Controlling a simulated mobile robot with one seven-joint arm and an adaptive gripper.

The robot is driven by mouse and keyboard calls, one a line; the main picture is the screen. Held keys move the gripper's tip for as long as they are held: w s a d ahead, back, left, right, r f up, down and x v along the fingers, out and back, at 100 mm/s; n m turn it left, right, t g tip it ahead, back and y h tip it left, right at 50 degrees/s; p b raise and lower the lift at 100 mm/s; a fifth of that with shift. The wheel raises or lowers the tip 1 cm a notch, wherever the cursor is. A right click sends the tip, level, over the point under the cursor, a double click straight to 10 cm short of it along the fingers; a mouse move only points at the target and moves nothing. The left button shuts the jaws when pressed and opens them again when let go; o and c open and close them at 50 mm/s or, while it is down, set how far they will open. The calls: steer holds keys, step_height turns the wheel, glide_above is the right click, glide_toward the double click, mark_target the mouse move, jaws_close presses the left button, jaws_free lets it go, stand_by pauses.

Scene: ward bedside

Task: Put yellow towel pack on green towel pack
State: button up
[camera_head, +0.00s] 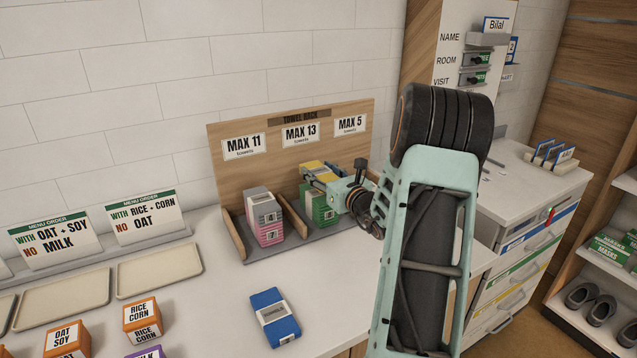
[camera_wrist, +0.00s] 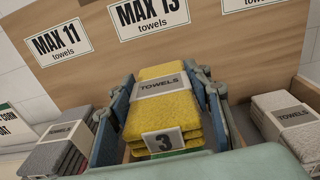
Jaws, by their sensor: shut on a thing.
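The yellow towel pack (camera_head: 316,168) is in the middle bay of the towel rack, above the green towel pack (camera_head: 321,212). It also shows in the wrist view (camera_wrist: 164,112), with a TOWELS band and a 3 on its front. My gripper (camera_head: 328,180) is shut on the yellow pack, with one finger along each side. In the wrist view a sliver of green shows under the yellow pack's front. The yellow pack looks roughly lined up over the green one. I cannot tell whether they touch, as my gripper hides part of the join.
The rack's left bay holds a grey towel pack (camera_head: 260,202) on a pink one (camera_head: 270,235). Another grey pack (camera_wrist: 294,119) is in the right bay. The dividers (camera_head: 297,218) stand close beside. A blue pack (camera_head: 274,316) lies on the open counter in front.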

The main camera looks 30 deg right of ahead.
steer(key=shift+w+f, duration=0.25)
steer(key=shift+f, duration=0.05)
steer(key=shift+w+f, duration=0.1)
steer(key=shift+f, duration=1.45)
steer(key=shift+f, duration=0.2)
steer(key=o, duration=1.2)
